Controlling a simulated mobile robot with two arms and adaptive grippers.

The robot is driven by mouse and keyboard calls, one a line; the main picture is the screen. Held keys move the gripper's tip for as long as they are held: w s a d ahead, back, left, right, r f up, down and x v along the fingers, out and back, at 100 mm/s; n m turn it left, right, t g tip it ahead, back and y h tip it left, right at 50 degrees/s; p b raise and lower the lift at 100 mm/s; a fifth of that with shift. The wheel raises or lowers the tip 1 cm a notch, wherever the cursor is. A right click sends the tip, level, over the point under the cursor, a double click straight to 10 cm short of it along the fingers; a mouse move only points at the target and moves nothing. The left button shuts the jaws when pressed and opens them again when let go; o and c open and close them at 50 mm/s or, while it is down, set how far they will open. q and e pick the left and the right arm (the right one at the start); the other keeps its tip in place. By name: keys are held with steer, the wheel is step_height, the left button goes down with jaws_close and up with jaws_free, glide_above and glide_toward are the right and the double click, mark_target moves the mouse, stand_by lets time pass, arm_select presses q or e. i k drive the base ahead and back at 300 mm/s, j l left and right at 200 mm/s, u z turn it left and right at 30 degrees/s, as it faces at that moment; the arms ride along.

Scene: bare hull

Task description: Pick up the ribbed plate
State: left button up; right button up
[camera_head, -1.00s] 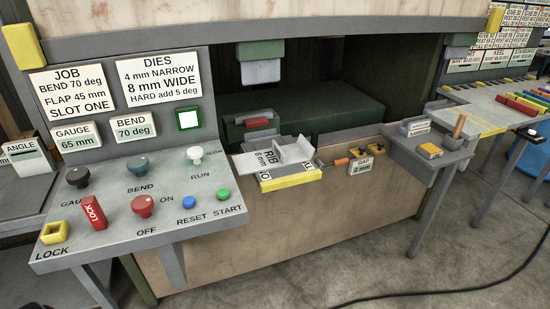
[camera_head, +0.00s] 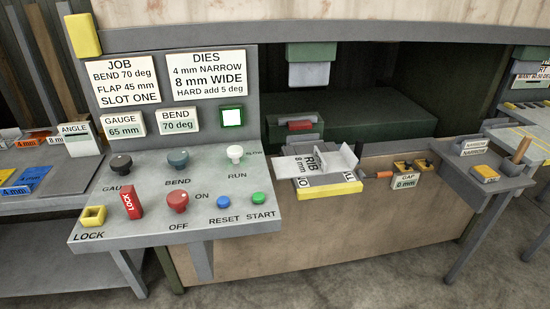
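A light grey metal plate (camera_head: 338,158) marked RIB 8 mm lies on the yellow-edged block at the front of the press opening, right of the control panel. Its right part is bent and tilts up. It appears to be the ribbed plate; ribs are too small to make out. The yellow-edged block (camera_head: 330,189) carries partly covered lettering. Neither of my grippers shows in the head view.
The control panel (camera_head: 150,222) with knobs, a red LOCK tag (camera_head: 131,204) and buttons juts out at left. A small side shelf (camera_head: 465,176) holds a yellow box and a wooden-handled tool at right. A bench (camera_head: 45,200) with coloured plates stands far left. Floor at lower right is clear.

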mark_target(316, 164)
steer(key=i+l+u, duration=0.2)
steer(key=l+u, duration=0.2)
steer(key=l, duration=0.35)
steer(key=i+l+u, duration=0.15)
steer(key=l+u, duration=0.25)
steer(key=l, duration=0.35)
steer(key=l+u, duration=0.4)
steer(key=l, duration=0.4)
